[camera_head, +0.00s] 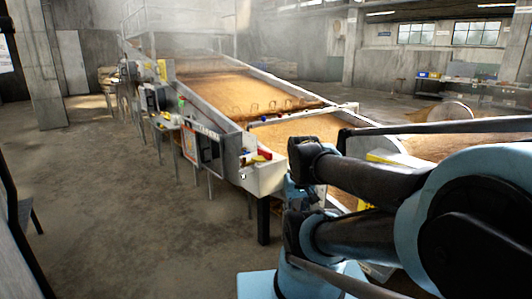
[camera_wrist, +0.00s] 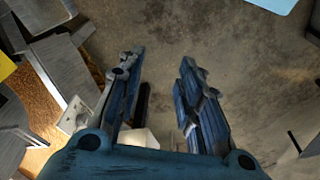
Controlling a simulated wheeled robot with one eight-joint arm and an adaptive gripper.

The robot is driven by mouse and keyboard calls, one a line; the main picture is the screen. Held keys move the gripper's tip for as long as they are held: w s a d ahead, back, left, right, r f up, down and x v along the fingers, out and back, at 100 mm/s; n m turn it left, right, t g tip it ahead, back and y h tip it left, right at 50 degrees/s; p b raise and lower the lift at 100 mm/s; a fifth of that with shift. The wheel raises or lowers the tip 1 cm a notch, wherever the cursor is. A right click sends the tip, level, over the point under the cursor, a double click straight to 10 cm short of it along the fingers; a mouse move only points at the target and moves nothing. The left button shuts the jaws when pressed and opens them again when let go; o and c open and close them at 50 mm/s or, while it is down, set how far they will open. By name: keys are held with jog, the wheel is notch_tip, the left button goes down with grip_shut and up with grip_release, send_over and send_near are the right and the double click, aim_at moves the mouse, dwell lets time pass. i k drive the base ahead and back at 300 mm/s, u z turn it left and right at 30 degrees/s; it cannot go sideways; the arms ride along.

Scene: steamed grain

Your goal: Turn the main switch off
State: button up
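A red and yellow handle-like part (camera_head: 258,157) sits at the near end of the long grain machine (camera_head: 222,140) in the head view. I cannot tell for certain whether it is the main switch, nor which way it is set. A control panel (camera_head: 202,146) is on the machine's side, left of this part. My gripper (camera_wrist: 159,62) is open in the wrist view, with two blue fingers apart and nothing between them but floor. A small pale box (camera_wrist: 75,115) shows left of the fingers, apart from them. In the head view my arm covers the area right of the machine's near end.
The concrete floor (camera_head: 120,200) left of the machine is clear. Machine legs (camera_head: 263,220) stand along its edge. A concrete pillar (camera_head: 40,70) is at the far left. Metal frame parts and grain (camera_wrist: 35,105) lie left of the gripper in the wrist view.

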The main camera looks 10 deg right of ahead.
aim_at(264, 154)
jog(key=i, duration=0.4)
jog(key=u, duration=0.05)
jog(key=k, duration=1.3)
jog(key=u, duration=0.25)
jog(key=i, duration=1.8)
jog(key=z, duration=0.45)
